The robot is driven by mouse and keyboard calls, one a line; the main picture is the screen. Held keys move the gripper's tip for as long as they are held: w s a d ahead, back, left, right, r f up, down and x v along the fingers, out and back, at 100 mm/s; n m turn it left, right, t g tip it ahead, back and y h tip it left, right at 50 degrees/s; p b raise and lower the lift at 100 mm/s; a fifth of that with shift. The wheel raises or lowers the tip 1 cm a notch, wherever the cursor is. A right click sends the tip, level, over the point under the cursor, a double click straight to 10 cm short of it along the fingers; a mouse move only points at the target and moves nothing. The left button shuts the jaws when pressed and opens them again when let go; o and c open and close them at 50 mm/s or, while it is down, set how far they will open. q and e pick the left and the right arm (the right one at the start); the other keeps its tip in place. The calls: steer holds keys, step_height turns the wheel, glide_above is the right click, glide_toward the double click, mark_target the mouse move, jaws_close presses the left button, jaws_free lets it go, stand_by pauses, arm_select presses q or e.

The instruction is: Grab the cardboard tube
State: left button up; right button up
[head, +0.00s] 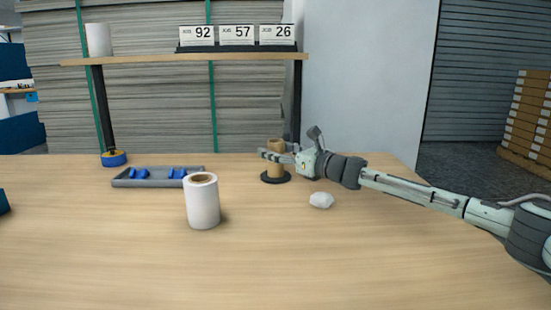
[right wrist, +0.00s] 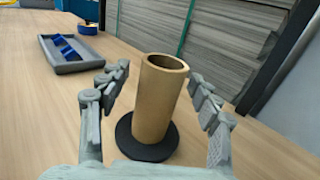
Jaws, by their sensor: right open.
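The cardboard tube (head: 275,165) is brown and hollow and stands upright on a round black base on the table. In the right wrist view the tube (right wrist: 157,98) stands between the two spread fingers of my right gripper (right wrist: 160,92), with a gap on each side. In the head view my right gripper (head: 277,155) reaches in from the right at the tube and covers part of it. It is open and holds nothing. My left gripper is not in view.
A white roll (head: 202,203) stands on the table left of the tube. A grey tray (head: 120,181) with blue pieces lies behind it. A crumpled white lump (head: 321,200) lies below my right gripper. A shelf (head: 150,60) stands at the back. The front table is clear.

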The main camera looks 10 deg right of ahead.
steer(key=shift+w+a, duration=0.1)
steer(key=shift+w, duration=0.1)
steer(key=c, duration=1.1)
